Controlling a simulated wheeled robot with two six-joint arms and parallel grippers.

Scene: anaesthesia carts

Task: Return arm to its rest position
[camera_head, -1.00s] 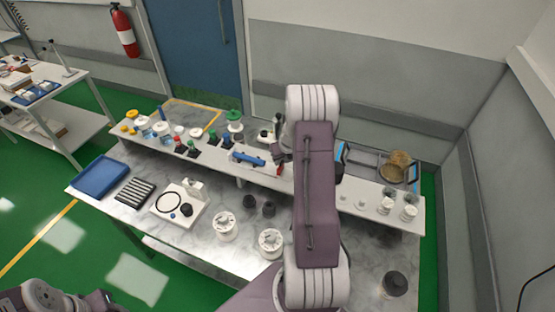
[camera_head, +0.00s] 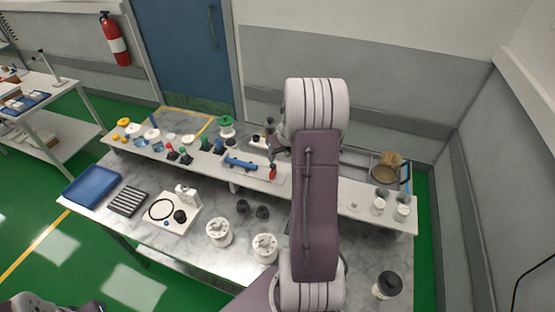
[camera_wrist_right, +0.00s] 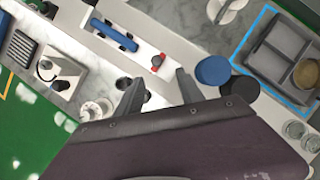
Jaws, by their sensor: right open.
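My right arm (camera_head: 316,195) rises from the bottom of the head view, its purple link over the right half of the bench. In the right wrist view, my right gripper (camera_wrist_right: 158,88) has its two dark fingers spread apart with nothing between them. It hangs above the raised shelf, near a small red part (camera_wrist_right: 157,61) and a blue bar (camera_wrist_right: 115,35). In the head view the arm mostly hides this gripper. Only a piece of my left arm (camera_head: 45,303) shows at the lower left; its gripper is out of view.
A marble-topped bench (camera_head: 150,255) carries a blue tray (camera_head: 92,186), a black rack (camera_head: 128,201) and white round pots (camera_head: 219,232). Small coloured parts line its raised shelf. A wicker-like basket (camera_head: 387,167) sits in a tray at right. A dark-lidded jar (camera_head: 387,285) stands near my right arm.

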